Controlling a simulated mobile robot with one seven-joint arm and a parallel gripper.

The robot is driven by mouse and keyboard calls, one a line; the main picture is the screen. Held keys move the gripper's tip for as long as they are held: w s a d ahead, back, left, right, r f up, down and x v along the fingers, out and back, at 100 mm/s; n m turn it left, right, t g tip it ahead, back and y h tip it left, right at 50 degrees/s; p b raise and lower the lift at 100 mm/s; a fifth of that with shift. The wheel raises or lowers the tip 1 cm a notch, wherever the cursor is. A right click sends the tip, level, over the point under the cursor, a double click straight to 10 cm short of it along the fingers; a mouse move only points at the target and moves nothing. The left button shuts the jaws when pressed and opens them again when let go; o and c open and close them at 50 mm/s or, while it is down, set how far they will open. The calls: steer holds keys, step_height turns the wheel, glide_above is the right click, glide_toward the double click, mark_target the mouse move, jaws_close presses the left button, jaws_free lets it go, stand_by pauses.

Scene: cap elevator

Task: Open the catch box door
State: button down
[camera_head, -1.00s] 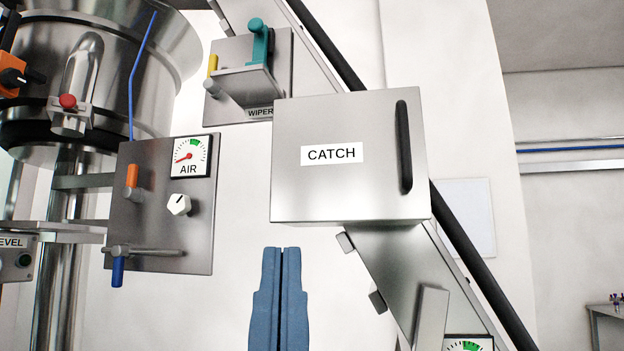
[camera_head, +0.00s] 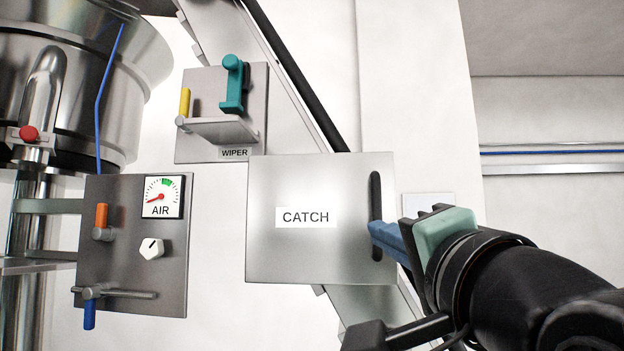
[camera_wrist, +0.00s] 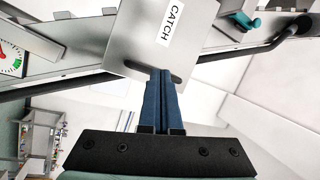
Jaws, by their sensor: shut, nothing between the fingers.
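The catch box door (camera_head: 305,255) is a flat grey metal panel with a white CATCH label (camera_head: 306,217). It looks shut. A long dark upright handle (camera_head: 376,195) runs along its right side. My gripper (camera_head: 373,228) is shut, its blue fingers together, with the tips at the handle's lower half. They overlap the handle in the picture; I cannot tell whether they touch it. In the wrist view the door (camera_wrist: 140,45) fills the upper middle, and the fingertips of my gripper (camera_wrist: 161,72) lie over part of the dark handle (camera_wrist: 140,67).
The AIR panel (camera_head: 120,250) with gauge, white knob and levers stands left. The WIPER unit (camera_head: 240,135) with its teal handle is above the door. A dark rail (camera_head: 290,70) slopes down behind the box. Room right of the box looks free apart from my arm.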

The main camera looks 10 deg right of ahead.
steer(key=s+d+r+m+g+p, duration=0.2)
steer(key=d+r+m, duration=0.2)
steer(key=d, duration=0.1)
steer(key=p, duration=0.5)
glide_toward(391, 211)
steer(key=w+a, duration=0.2)
steer(key=w, duration=0.3)
steer(key=shift+w+r, duration=0.1)
steer(key=shift+w, duration=0.5)
steer(key=shift+s+a+m+h, duration=0.1)
steer(key=shift+a+m+h, duration=0.05)
steer(key=shift+m+h, duration=0.15)
